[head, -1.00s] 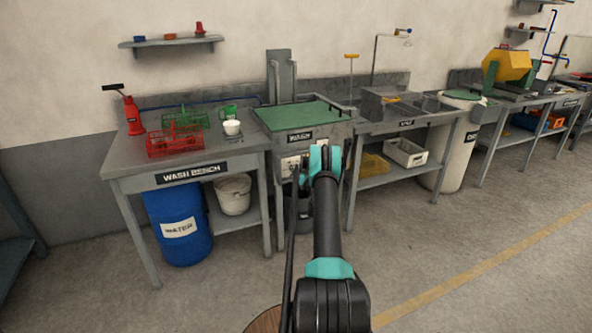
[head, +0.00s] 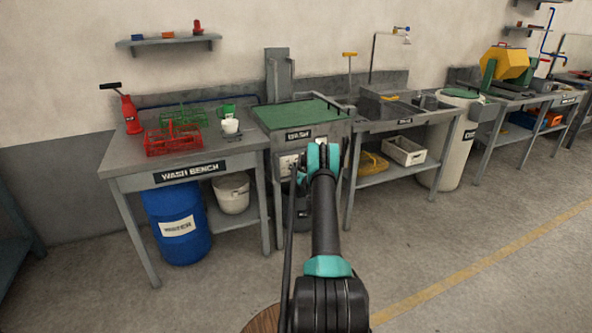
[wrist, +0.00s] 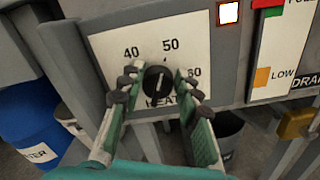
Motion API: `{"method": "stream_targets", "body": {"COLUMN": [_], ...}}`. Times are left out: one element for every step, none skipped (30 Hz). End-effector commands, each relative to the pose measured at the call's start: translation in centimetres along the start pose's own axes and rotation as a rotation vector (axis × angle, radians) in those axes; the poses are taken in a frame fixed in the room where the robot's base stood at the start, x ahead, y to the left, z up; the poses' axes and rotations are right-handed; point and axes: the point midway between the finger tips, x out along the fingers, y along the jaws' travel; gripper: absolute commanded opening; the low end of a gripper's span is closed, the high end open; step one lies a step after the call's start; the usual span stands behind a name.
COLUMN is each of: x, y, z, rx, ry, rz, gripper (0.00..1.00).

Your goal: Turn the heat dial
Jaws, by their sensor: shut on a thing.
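The heat dial (wrist: 154,88) is a round black knob with a pale pointer mark on a white panel (wrist: 112,52). The panel reads 40, 50, 60 and HEAT. The mark points up, roughly toward 50. My gripper (wrist: 157,82) has one finger on each side of the dial and is shut on it. In the head view my wrist and arm cover the dial and the fingers. The panel is on the front of the grey wash unit, which has a green lid (head: 300,113).
Right of the dial are a lit white square (wrist: 228,13) and a coloured level strip marked LOW (wrist: 282,50). A yellow part (wrist: 296,123) and a DRAIN label sit lower right. The wash bench (head: 190,172) with a blue water drum (head: 178,222) stands left. Open floor lies in front.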

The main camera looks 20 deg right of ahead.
Motion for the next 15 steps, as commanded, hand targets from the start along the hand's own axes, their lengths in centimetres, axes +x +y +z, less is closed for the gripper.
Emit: {"method": "stream_targets", "body": {"x": [-0.05,-0.06,-0.06,-0.06,-0.06,-0.07,-0.07,-0.07,-0.07,-0.07,-0.07,-0.08,-0.08,-0.08,-0.08], "y": [0.03,0.06,0.11,0.14,0.18,0.23,0.27,0.31,0.36,0.4,0.44,0.5,0.53,0.57,0.63], "z": [-0.02,-0.03,-0.03,-0.04,-0.04,-0.06,-0.07,-0.08,-0.1,-0.11,-0.13,-0.15,-0.16,-0.18,-0.21], "rx": [-0.032,-0.055,-0.087,-0.112,-0.138,-0.174,-0.202,-0.231,-0.269,-0.298,-0.326,-0.365,-0.394,-0.422,-0.461], "ry": [0.0,0.0,0.0,0.0,0.0,0.0,0.0,0.0,0.0,0.0,0.0,0.0,0.0,0.0,0.0], "rz": [0.0,0.0,0.0,0.0,0.0,0.0,0.0,0.0,0.0,0.0,0.0,0.0,0.0,0.0,0.0], "gripper": [0.04,0.04,0.04,0.04,0.04,0.04,0.04,0.04,0.04,0.04,0.04,0.04,0.04,0.04,0.04]}}
